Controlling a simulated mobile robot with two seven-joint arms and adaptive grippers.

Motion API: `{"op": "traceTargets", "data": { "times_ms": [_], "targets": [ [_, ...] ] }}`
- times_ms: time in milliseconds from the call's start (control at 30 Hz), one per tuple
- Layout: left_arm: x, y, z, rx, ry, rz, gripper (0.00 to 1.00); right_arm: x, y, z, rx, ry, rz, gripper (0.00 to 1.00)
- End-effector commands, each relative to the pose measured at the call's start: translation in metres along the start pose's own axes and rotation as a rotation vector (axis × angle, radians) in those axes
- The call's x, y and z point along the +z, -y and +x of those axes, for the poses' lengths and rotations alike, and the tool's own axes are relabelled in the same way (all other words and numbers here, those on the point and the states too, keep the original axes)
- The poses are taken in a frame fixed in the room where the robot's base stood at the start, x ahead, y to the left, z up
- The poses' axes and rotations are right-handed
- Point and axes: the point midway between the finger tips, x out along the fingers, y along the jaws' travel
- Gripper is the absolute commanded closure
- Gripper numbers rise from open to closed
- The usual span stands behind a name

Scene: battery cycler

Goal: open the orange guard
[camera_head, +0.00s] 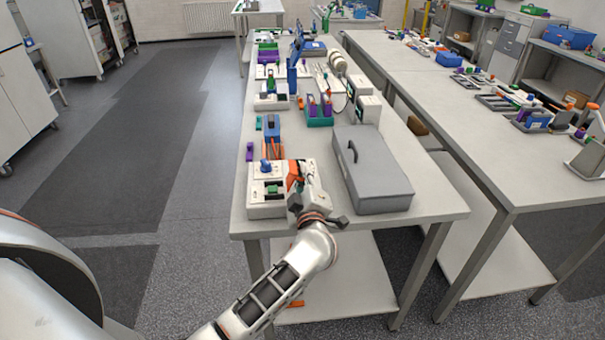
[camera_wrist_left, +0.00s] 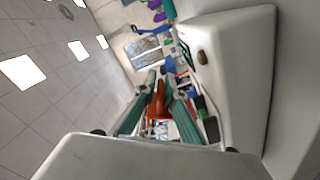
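The orange guard (camera_head: 293,174) is on the right part of a white device (camera_head: 264,199) at the near left end of the bench. My left gripper (camera_head: 300,190) is over this device, beside the guard, and partly covers it. In the left wrist view, an orange part (camera_wrist_left: 158,103) shows between the two teal-padded fingers of my left gripper (camera_wrist_left: 159,85). The fingers stand a little apart on both sides of it. I cannot tell whether they touch it. The guard's lower part is hidden. My right gripper is not in view.
A grey case with a handle (camera_head: 372,172) lies just right of the device on the bench (camera_head: 430,205). A blue and orange unit (camera_head: 272,135) stands behind the device. A teal rack (camera_head: 319,115) is farther back. The floor left of the bench is clear.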

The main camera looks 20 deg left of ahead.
Motion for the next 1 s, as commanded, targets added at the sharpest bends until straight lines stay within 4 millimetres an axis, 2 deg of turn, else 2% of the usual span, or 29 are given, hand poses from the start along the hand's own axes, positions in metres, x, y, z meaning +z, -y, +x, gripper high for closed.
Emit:
{"op": "traceTargets", "data": {
  "times_ms": [333,467,567,800,1000],
  "targets": [
    [0.000,0.000,0.000,0.000,0.000,-0.001,0.77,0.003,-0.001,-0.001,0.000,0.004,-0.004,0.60],
    [0.001,0.000,-0.006,0.000,0.001,-0.002,0.77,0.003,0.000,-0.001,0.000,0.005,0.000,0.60],
    [0.001,0.001,-0.019,-0.001,0.002,-0.001,0.77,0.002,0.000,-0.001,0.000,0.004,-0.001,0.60],
    [0.001,0.001,-0.068,-0.003,0.003,-0.003,0.77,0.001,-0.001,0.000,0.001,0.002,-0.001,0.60],
    [0.001,0.001,-0.102,-0.002,0.002,-0.001,0.77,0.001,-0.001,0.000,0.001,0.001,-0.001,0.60]
  ]
}}
